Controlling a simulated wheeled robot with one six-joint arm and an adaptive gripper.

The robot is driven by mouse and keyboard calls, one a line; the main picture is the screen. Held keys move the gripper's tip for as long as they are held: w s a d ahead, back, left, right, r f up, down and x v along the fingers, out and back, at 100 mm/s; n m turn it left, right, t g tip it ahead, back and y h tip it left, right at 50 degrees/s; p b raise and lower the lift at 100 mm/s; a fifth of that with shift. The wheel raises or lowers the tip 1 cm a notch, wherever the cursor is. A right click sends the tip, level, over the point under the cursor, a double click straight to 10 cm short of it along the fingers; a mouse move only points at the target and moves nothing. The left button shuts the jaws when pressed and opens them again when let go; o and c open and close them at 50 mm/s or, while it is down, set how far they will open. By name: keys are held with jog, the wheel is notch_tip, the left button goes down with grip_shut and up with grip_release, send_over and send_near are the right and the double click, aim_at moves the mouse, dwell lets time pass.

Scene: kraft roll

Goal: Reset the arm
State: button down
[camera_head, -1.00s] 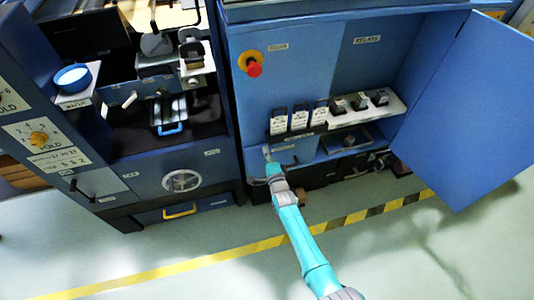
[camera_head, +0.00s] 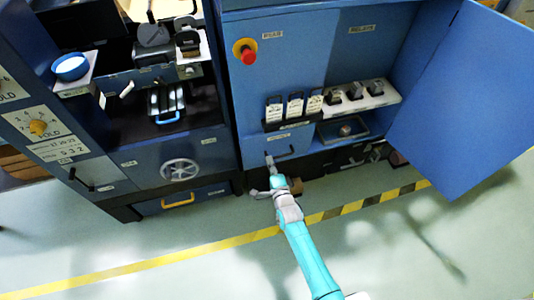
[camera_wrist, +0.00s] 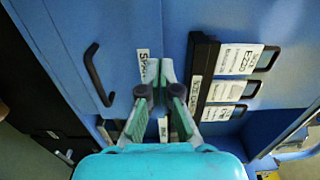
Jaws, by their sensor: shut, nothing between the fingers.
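My teal arm (camera_head: 308,258) reaches up from the bottom of the head view to the blue cabinet (camera_head: 262,95). My gripper (camera_head: 268,160) is at its tip, in front of the cabinet's lower front, near a dark handle (camera_head: 281,155). In the wrist view my gripper (camera_wrist: 159,70) has its grey and green fingers close together with nothing seen between them. They point at the blue front between the black handle (camera_wrist: 96,74) and a black holder of labelled cards (camera_wrist: 204,70). I cannot tell whether the fingertips touch the front.
Above my gripper are several labelled cards (camera_head: 295,105) and a white shelf (camera_head: 378,98) with black parts. A red button (camera_head: 247,56) is higher up. The blue door (camera_head: 470,110) stands open at right. A striped yellow-black floor line (camera_head: 352,207) crosses behind my arm; the floor is mostly clear.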

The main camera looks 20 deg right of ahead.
jog(key=s, duration=0.3)
jog(key=shift+s, duration=0.2)
jog(key=s+d+r+n+g, duration=0.15)
jog(key=s+n, duration=0.25)
jog(key=s, duration=1)
jog(key=s+r+n, duration=0.2)
jog(key=s+n, duration=0.3)
jog(key=s, duration=0.8)
jog(key=s+r+n+g, duration=0.1)
jog(key=s+r+n, duration=0.8)
jog(key=s+r, duration=0.9)
jog(key=shift+s+d+r+g, duration=0.2)
jog(key=shift+s+g, duration=0.15)
jog(key=shift+s, duration=0.25)
